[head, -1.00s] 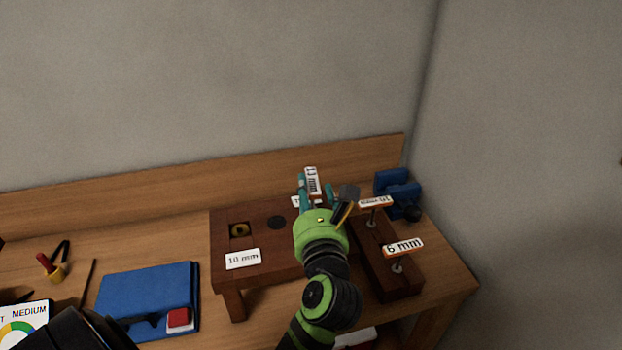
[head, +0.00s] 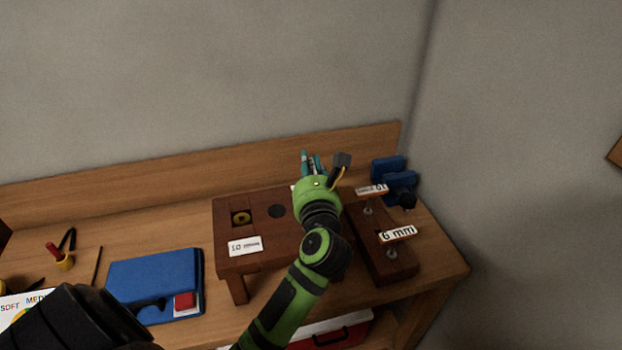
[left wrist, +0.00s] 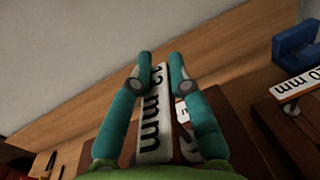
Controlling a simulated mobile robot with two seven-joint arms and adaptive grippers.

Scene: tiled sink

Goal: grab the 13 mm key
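The 13 mm key shows by its white label (left wrist: 154,125) in the left wrist view. The label runs lengthwise between the two teal fingers of my left gripper (left wrist: 161,68). The fingertips lie close along both sides of its far end. I cannot tell whether they press on it. The key's shaft is hidden. In the head view my left gripper (head: 312,165) is over the back right of the dark wooden stand (head: 262,225), and its fingers mostly cover the label. My right gripper is not in view.
A 6 mm key (head: 397,234) and another labelled key (head: 371,189) stand in a dark block (head: 390,268) to the right. A blue tool (head: 388,170) is behind them. A 10 mm label (head: 245,246) is on the stand. A blue case (head: 150,275) lies left.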

